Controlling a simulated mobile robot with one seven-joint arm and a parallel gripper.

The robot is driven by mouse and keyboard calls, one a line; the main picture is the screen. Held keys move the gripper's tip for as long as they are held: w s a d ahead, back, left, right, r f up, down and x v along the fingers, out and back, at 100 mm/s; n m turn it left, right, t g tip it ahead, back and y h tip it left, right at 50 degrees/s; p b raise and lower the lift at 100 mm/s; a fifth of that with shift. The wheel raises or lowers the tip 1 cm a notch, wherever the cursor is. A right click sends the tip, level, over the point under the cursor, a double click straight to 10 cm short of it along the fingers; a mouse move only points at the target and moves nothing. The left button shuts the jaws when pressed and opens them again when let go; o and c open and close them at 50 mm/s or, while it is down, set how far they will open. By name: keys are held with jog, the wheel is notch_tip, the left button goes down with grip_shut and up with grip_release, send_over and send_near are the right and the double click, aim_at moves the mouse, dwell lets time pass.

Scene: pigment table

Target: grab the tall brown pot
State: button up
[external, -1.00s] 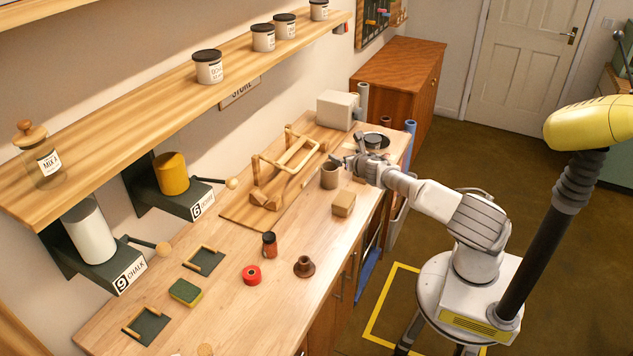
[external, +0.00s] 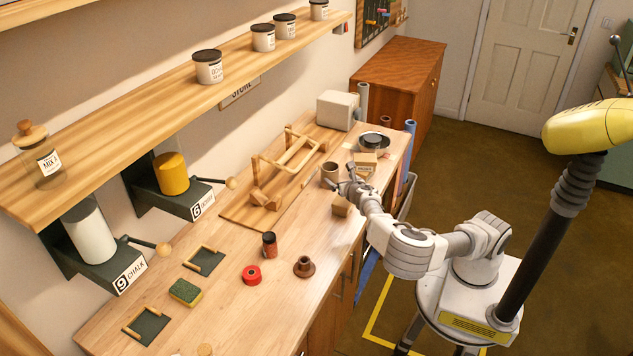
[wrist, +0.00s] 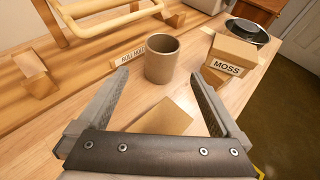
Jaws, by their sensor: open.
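A brown, open-topped cylindrical pot (external: 330,171) stands upright on the bench. In the wrist view the pot (wrist: 162,59) is just beyond my fingertips, roughly centred between them, apart from both fingers. My gripper (external: 350,184) is open and empty, on the near right side of the pot; its two fingers (wrist: 159,76) spread wide in the wrist view. A plain cardboard-coloured box (wrist: 163,118) lies below the fingers, partly hidden by my gripper; it also shows in the external view (external: 341,207).
A wooden rack (external: 290,165) stands behind the pot. A box labelled MOSS (wrist: 232,53) and a round dark pan (wrist: 248,30) sit to the right.

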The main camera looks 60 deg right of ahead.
aim_at(332, 173)
jog(key=x, duration=0.7)
jog(key=shift+d+b, duration=0.1)
jog(key=shift+b, duration=0.2)
jog(key=shift+x, duration=2.85)
jog(key=shift+s+d, duration=0.1)
jog(key=shift+c, duration=0.2)
grip_shut()
